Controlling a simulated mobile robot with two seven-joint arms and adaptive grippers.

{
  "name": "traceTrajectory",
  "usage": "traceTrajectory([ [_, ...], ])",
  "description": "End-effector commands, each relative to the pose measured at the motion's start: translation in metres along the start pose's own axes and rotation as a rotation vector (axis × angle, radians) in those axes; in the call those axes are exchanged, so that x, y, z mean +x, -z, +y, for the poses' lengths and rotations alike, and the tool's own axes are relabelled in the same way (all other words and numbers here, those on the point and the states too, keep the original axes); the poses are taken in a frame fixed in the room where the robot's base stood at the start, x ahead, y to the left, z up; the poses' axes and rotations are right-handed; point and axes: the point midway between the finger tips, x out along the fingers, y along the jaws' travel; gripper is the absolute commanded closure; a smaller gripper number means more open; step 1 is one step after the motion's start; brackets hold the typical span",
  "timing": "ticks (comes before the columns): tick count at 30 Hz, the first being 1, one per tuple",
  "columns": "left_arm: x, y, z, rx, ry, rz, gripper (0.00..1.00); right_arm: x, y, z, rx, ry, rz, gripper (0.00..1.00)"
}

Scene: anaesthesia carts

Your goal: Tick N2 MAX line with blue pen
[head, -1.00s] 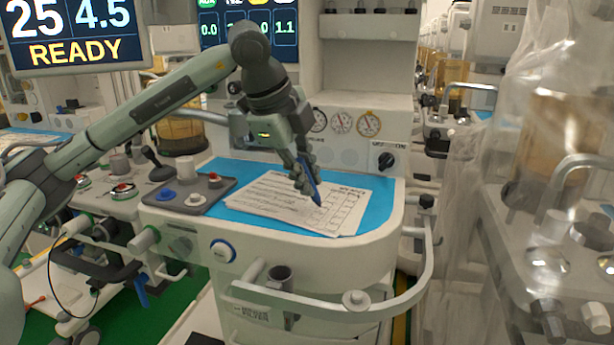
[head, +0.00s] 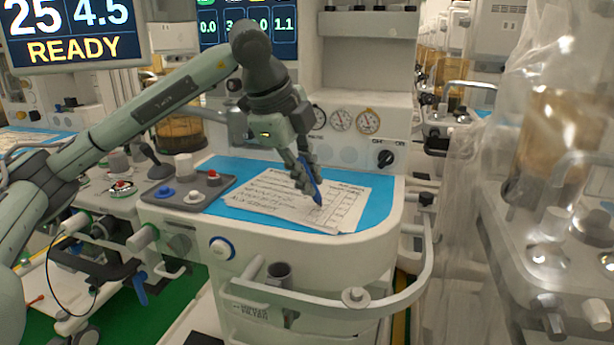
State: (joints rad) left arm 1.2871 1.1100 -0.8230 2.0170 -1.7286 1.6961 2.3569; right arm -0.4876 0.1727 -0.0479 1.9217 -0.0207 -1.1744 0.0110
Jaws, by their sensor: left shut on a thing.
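My left gripper (head: 304,178) is shut on a blue pen (head: 313,187) above the right part of a paper checklist. The pen is tilted, its tip pointing down at the boxes on the sheet; I cannot tell whether the tip touches the paper. The checklist (head: 262,205) lies on a blue mat (head: 377,202) on the cart's worktop. Its lines are too small to read, so I cannot pick out the N2 MAX line. The gripper and pen hide part of the sheet. My right gripper is not in view.
A grey panel (head: 217,186) with blue and white knobs sits left of the sheet. Round gauges (head: 342,120) and a black knob (head: 385,158) are on the cart behind. A rail (head: 420,270) curves around the front right. A plastic-draped cart (head: 545,130) stands at the right.

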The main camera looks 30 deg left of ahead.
Motion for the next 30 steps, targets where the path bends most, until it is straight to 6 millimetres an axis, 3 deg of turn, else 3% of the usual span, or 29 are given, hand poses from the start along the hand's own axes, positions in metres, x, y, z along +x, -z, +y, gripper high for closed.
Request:
traceTrajectory([
  [30,0.0013,0.0061,0.0000,0.001,-0.002,0.000,1.00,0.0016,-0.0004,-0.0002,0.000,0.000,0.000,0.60],
])
